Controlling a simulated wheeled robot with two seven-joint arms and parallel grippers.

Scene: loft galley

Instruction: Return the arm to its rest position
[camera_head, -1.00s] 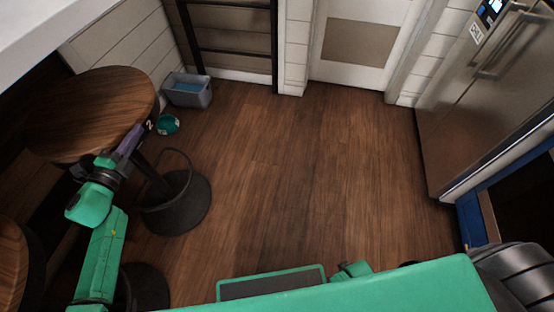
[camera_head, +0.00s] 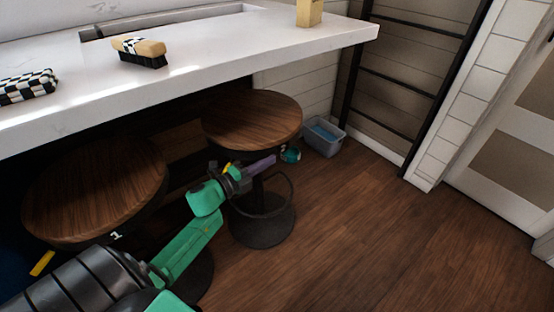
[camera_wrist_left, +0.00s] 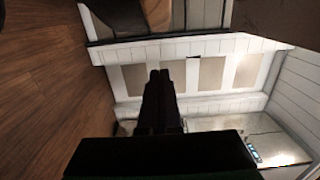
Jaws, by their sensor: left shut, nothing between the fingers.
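My left arm (camera_head: 185,247), green and dark grey, comes in from the lower left of the head view. It reaches out below the white counter, in front of the stools. My left gripper (camera_head: 268,161) is shut and empty, its fingers pointing right beside the farther stool. In the left wrist view the dark fingers (camera_wrist_left: 160,80) are together with nothing between them. I cannot tell from the head view how near the gripper is to the stool. My right gripper is not in view.
A white counter (camera_head: 215,55) overhangs two round wooden stools, one near (camera_head: 95,190) and one farther (camera_head: 252,118). A brush (camera_head: 140,50) and a checkered item (camera_head: 28,87) lie on it. Wooden floor (camera_head: 370,235) is clear at right.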

